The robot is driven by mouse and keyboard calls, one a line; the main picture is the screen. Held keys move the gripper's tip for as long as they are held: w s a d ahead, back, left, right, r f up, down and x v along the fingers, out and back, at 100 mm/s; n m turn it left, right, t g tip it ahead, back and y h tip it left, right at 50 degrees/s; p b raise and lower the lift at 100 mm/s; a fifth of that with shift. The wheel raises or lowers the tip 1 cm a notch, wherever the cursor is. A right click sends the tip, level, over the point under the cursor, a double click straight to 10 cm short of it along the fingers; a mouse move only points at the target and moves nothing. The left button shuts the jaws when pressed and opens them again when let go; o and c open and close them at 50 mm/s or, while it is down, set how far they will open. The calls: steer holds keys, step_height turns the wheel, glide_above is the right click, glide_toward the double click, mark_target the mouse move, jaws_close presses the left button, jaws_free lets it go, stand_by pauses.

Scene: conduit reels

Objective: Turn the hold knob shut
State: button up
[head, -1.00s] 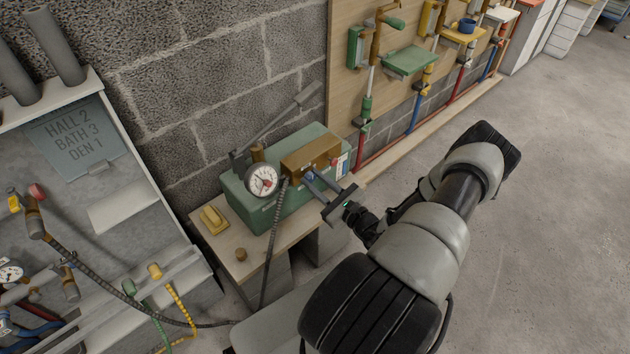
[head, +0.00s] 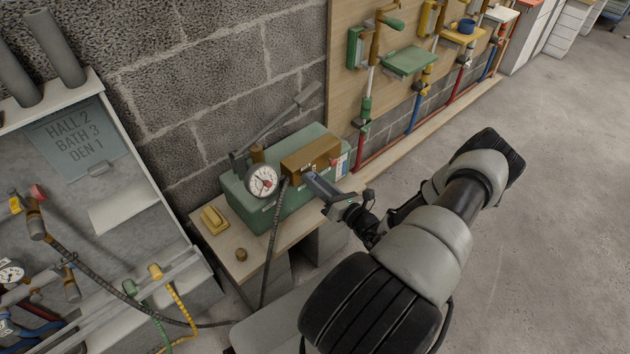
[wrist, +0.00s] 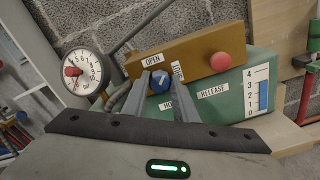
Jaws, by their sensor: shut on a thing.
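The blue hold knob (wrist: 160,83) is on the front of the brown valve block (wrist: 190,58), in the wrist view. It carries a small white mark. An OPEN label (wrist: 153,58) is above it and a SHUT label (wrist: 179,76) to its right. A label starting HO is partly hidden below. My gripper (wrist: 163,78) is shut on the knob, one finger on each side. In the head view my gripper (head: 312,178) reaches the block's front and hides the knob.
The block sits on a green pump box (head: 240,202) on a small bench. A red button (wrist: 220,61), a RELEASE label and a level scale (wrist: 257,92) are to the right. A pressure gauge (head: 262,181) with a hose is to the left. A yellow thing (head: 214,218) lies on the bench.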

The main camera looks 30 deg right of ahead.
steer(key=shift+f+m, duration=0.15)
steer(key=shift+m, duration=4.65)
steer(key=o, duration=1.1)
steer(key=shift+c, duration=0.2)
steer(key=s+d+p, duration=0.1)
steer(key=s+d, duration=0.1)
steer(key=s, duration=1.5)
steer(key=shift+s+d, duration=0.15)
steer(key=shift+d, duration=0.1)
